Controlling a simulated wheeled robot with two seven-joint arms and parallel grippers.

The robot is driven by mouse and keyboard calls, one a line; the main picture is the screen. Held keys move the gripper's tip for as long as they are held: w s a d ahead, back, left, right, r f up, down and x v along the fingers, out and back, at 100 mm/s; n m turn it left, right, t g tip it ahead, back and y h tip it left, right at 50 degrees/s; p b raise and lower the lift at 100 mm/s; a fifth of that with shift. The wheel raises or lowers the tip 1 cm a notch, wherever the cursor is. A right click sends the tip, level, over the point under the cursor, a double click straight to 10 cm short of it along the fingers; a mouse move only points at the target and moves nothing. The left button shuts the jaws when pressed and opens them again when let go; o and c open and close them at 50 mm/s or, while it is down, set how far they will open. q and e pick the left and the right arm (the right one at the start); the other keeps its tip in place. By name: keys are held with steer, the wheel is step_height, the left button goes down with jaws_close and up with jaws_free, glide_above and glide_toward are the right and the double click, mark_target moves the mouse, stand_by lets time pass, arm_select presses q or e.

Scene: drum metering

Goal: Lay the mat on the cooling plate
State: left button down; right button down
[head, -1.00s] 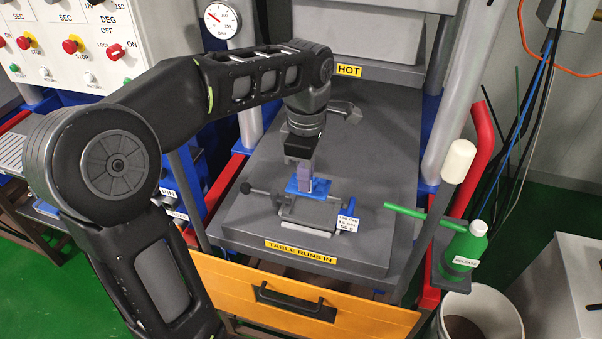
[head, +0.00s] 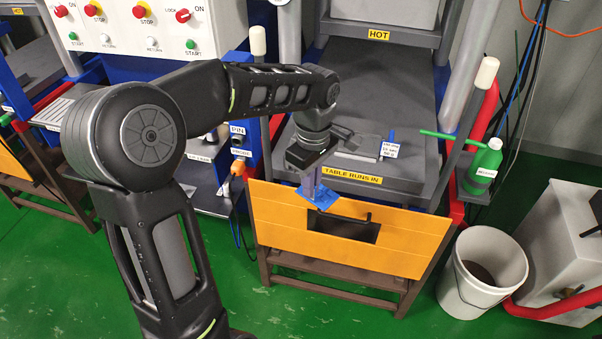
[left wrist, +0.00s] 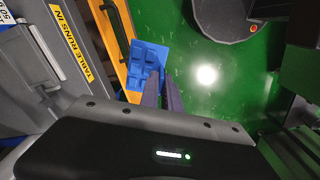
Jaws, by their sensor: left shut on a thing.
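My left gripper (head: 312,184) is shut on a blue mat (head: 321,198), a small flat piece. It holds the mat tilted in the air in front of the orange panel. The left wrist view shows the mat (left wrist: 149,62) at the tips of the closed fingers (left wrist: 160,92), above the green floor. I cannot tell for sure which surface is the cooling plate; a pale slatted surface (head: 52,112) shows at the far left. My right gripper is not in view.
The press table (head: 385,110) marked "TABLE RUNS IN" carries a grey metal tool (head: 355,147) with a white tag. A green bottle (head: 486,160) stands on the right, above a white bucket (head: 480,275). Control boxes stand left. The floor in front is clear.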

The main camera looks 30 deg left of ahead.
arm_select(q)
steer(key=w+d+f+m, duration=0.1)
steer(key=d+f+m, duration=0.4)
steer(key=f+m, duration=0.3)
steer(key=w+d+f+m, duration=0.2)
steer(key=d+f+m, duration=0.4)
steer(key=f, duration=0.6)
steer(key=m, duration=0.2)
steer(key=shift+f+m, duration=0.3)
steer(key=shift+m, duration=0.1)
steer(key=shift+s+a, duration=0.1)
